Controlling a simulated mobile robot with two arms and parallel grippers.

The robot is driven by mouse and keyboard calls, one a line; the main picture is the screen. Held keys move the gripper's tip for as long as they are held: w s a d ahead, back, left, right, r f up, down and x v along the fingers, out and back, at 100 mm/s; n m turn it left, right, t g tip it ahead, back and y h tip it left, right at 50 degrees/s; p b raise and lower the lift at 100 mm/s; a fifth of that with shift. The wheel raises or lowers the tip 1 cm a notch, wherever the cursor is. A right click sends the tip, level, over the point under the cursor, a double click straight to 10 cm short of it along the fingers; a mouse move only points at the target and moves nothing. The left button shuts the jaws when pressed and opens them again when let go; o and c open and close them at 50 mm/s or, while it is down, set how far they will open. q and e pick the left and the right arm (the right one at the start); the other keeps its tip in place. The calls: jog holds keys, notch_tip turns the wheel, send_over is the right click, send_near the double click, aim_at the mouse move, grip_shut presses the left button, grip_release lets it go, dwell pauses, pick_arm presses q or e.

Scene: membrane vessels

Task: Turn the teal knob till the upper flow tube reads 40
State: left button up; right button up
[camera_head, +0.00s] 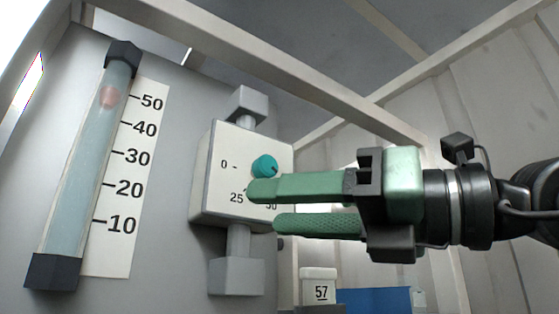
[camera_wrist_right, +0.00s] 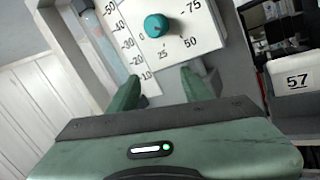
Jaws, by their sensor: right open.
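The teal knob (camera_head: 264,166) sits on a white dial box (camera_head: 217,180) with marks 0, 25 and 50 showing. In the right wrist view the knob (camera_wrist_right: 156,25) lies beyond the fingertips, with 25, 50 and 75 readable around it. My right gripper (camera_head: 262,207) is open, its fingers in front of the dial's lower part. It appears apart from the knob, and nothing is between the fingers (camera_wrist_right: 160,76). A flow tube (camera_head: 80,165) stands at the left with a pinkish float (camera_head: 109,96) about level with the 50 mark. My left gripper is out of view.
A scale strip (camera_head: 127,190) marked 10 to 50 runs beside the tube. Grey pipe fittings (camera_head: 237,277) are above and below the dial box. A white tag reading 57 (camera_head: 320,290) and a blue box (camera_head: 375,300) are below my right gripper.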

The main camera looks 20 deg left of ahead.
aim_at(270, 166)
jog(key=s+d+r+m+t+h, duration=0.35)
jog(key=r+t+h, duration=0.2)
jog(key=t, duration=0.25)
jog(key=shift+n+y, duration=0.25)
jog(key=shift+n, duration=0.1)
jog(key=p+x, duration=0.1)
jog(key=x, duration=0.1)
jog(key=p+x, duration=0.1)
jog(key=x, duration=0.2)
jog(key=p+x, duration=0.1)
jog(key=x, duration=0.1)
jog(key=shift+w+d+r, duration=0.1)
jog(key=shift+w+r, duration=0.25)
